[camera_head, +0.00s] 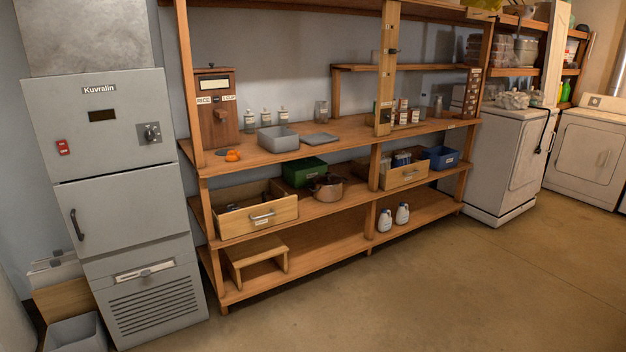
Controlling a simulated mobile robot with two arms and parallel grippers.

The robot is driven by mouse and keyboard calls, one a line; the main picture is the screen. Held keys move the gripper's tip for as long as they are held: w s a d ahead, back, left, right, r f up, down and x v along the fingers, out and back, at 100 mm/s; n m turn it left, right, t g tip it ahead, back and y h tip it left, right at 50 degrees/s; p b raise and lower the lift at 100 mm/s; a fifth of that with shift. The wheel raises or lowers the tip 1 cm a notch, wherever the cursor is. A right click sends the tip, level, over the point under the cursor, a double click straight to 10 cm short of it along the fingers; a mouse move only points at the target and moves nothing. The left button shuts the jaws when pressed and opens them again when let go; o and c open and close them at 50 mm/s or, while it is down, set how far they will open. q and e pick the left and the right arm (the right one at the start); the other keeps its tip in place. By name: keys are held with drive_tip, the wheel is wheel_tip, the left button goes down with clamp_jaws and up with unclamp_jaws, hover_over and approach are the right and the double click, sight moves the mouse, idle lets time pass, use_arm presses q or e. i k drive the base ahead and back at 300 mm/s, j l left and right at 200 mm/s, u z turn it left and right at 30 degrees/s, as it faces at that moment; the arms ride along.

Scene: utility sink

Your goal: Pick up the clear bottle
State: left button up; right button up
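Several small clear bottles with pale labels (266,117) stand upright in a row on the shelf's upper board, behind a grey bin. A squarish clear container (321,111) stands to their right. Another clear bottle-like item (437,105) stands farther right on the same board, near the right post. They are small in the picture, and I cannot tell which one is the task's clear bottle. Neither of my grippers is in view.
The wooden shelf unit (330,240) stands along the wall. A grey bin (278,139), orange items (232,155) and a rice dispenser (215,108) share its upper board. A grey cabinet (115,180) stands left, white appliances (500,160) right. The floor (430,285) in front is clear.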

sight(421, 104)
drive_tip(key=i+j, duration=0.2)
drive_tip(key=i, duration=0.2)
drive_tip(key=i+j+u, duration=0.15)
drive_tip(key=i, duration=0.25)
